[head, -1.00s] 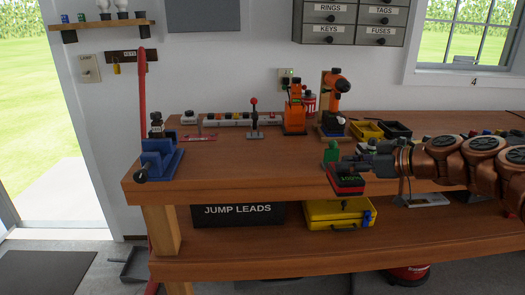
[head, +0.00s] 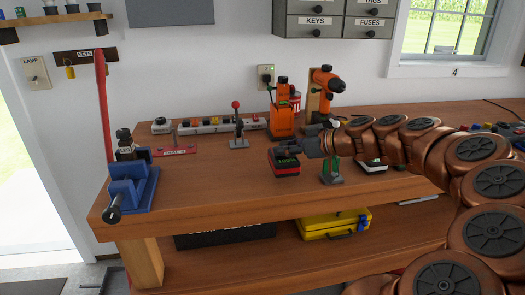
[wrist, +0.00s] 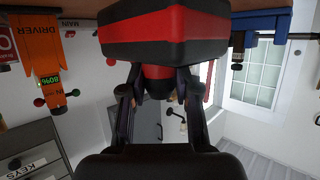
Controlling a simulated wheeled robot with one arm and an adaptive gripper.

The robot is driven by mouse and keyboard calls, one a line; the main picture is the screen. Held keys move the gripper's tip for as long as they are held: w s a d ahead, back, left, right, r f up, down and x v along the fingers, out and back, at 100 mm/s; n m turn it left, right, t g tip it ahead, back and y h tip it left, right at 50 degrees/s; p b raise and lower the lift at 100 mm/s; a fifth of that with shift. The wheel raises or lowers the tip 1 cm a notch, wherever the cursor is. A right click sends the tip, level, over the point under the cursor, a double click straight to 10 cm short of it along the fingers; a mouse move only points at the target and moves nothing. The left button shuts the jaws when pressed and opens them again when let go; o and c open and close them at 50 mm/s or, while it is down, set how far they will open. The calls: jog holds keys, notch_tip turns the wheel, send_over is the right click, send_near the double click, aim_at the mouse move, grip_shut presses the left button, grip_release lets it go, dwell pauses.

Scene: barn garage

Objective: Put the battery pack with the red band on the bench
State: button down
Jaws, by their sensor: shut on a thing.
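In the wrist view the pack (wrist: 165,38) fills the top middle, between the fingers of my gripper (wrist: 157,88). Whether its underside touches the wood or hangs just above it, I cannot tell.
A blue vice (head: 132,188) stands at the bench's left end. A lever switch (head: 238,128), an orange driver (head: 281,108) and an orange drill (head: 326,93) stand behind. A green-topped item (head: 331,170) is close right of the pack. Bare wood lies left and in front.

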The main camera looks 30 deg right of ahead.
aim_at(270, 149)
jog(key=p+x, duration=0.1)
jog(key=x, duration=0.7)
jog(key=shift+w+d+p, duration=0.15)
jog(key=shift+d+p, duration=0.1)
jog(key=shift+p, duration=0.15)
jog(key=shift+f, duration=0.45)
jog(key=shift+f+b, duration=0.25)
jog(key=shift+b, duration=0.1)
jog(key=c, duration=0.8)
grip_release()
jog(key=shift+c, duration=0.2)
jog(key=shift+r, duration=0.15)
jog(key=shift+r+p, duration=0.1)
jog(key=shift+p, duration=0.35)
jog(key=shift+s+d, duration=0.15)
jog(key=shift+s, duration=0.1)
jog(key=b+v, duration=0.2)
jog(key=v, duration=0.9)
jog(key=shift+s+r, duration=0.1)
jog(key=shift+s, duration=0.1)
